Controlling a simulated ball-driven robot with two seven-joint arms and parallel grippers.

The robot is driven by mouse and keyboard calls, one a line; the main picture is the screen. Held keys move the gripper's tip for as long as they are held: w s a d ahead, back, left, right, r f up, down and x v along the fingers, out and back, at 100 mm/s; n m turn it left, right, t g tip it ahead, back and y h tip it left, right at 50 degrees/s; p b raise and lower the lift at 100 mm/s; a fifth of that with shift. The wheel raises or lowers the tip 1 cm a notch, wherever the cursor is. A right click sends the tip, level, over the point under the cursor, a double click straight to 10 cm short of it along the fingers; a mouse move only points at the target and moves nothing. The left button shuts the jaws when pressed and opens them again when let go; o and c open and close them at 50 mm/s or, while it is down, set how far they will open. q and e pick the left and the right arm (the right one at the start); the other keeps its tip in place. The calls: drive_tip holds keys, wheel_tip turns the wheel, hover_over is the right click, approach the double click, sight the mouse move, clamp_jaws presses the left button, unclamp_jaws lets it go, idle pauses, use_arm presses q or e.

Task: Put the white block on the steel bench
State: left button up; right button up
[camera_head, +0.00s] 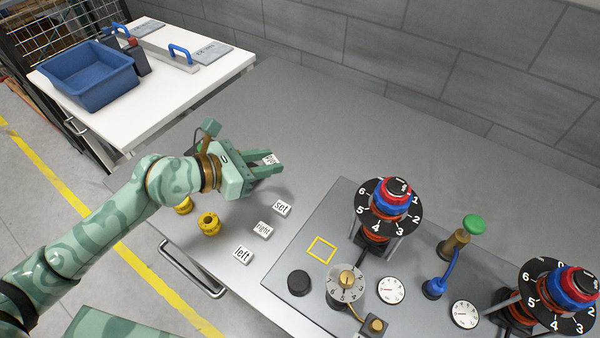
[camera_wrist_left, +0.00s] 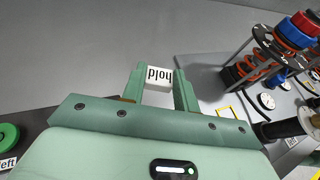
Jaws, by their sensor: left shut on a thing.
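My left gripper (camera_head: 268,167) is shut on a white block (camera_head: 270,158) above the steel bench (camera_head: 315,130). Three other white blocks lie in a row on the bench: one marked "set" (camera_head: 282,208), one marked "right" (camera_head: 262,230) and one marked "left" (camera_head: 243,254). The gap between the held block and the bench is hard to judge. My right gripper is not in view.
A grey panel (camera_head: 400,255) with a yellow square outline (camera_head: 321,250), dials and tall numbered stacks (camera_head: 388,205) fills the right side. Yellow parts (camera_head: 209,223) stand near the left edge. A white table (camera_head: 165,95) holds a blue bin (camera_head: 88,75). The bench's back middle is clear.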

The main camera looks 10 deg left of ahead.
use_arm(q)
drive_tip(key=b, duration=0.2)
hover_over(293, 194)
drive_tip(key=a, duration=0.1)
wheel_tip(293, 194, down, 5)
drive_tip(key=shift+s+a+r, duration=0.1)
drive_tip(key=shift+s, duration=0.05)
drive_tip(key=shift+w+d+f, duration=0.2)
drive_tip(key=shift+d+f, duration=0.15)
drive_tip(key=shift+f, duration=0.1)
drive_tip(key=f, duration=0.1)
drive_tip(key=f+b, duration=0.1)
drive_tip(key=f, duration=0.1)
drive_tip(key=shift+d+f+b, duration=0.3)
drive_tip(key=shift+f+b, duration=0.05)
drive_tip(key=shift+f, duration=0.05)
drive_tip(key=shift+r, duration=0.1)
drive_tip(key=o, duration=1)
drive_tip(key=shift+c, duration=0.2)
